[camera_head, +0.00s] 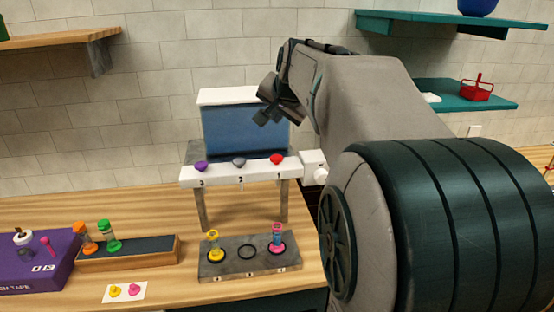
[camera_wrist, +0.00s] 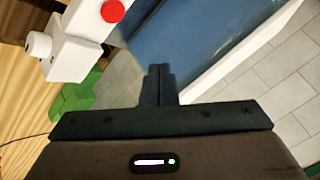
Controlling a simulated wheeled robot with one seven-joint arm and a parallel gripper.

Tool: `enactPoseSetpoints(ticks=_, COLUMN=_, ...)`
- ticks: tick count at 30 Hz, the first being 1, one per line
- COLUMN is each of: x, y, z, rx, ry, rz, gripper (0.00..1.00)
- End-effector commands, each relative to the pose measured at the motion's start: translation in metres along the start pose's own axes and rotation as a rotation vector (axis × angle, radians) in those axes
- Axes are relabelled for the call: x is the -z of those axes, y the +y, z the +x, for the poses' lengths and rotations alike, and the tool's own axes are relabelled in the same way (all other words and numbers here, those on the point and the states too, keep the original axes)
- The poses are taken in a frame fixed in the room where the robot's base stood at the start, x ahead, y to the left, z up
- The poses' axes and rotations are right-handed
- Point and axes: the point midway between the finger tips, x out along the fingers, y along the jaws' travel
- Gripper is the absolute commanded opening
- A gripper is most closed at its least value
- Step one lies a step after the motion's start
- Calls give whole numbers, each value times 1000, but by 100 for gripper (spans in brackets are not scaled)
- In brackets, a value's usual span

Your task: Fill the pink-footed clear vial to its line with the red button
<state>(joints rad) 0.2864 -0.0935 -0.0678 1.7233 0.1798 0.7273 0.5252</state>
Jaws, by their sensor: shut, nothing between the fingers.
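The pink-footed vial (camera_head: 277,239) stands upright at the right position, marked 1, of a grey stand (camera_head: 230,269). It has pink ends and some bluish colour between them; its fill line is too small to make out. The red button (camera_head: 276,159) is on the right of the white dispenser bar (camera_head: 225,175), above that vial. It also shows at the top of the wrist view (camera_wrist: 112,11). My gripper (camera_head: 262,116) is shut and empty, raised in front of the blue tank (camera_head: 225,130), above and apart from the red button. Its closed fingers show in the wrist view (camera_wrist: 158,72).
A purple button (camera_head: 201,166) and a grey button (camera_head: 239,162) share the bar. A yellow vial (camera_head: 214,246) stands at the stand's left position; the middle ring (camera_head: 249,252) is empty. Orange (camera_head: 86,240) and green (camera_head: 109,237) vials stand in a wooden tray (camera_head: 140,262) at left.

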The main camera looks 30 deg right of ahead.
Motion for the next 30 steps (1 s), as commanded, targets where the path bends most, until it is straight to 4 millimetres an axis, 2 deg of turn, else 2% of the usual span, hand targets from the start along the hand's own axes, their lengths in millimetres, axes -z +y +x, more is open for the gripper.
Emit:
enactPoseSetpoints(ticks=15, x=-36, y=36, z=50, rx=0, ry=0, rz=0, gripper=0)
enactPoseSetpoints(ticks=30, x=-40, y=40, z=54, rx=0, ry=-1, rz=0, gripper=0)
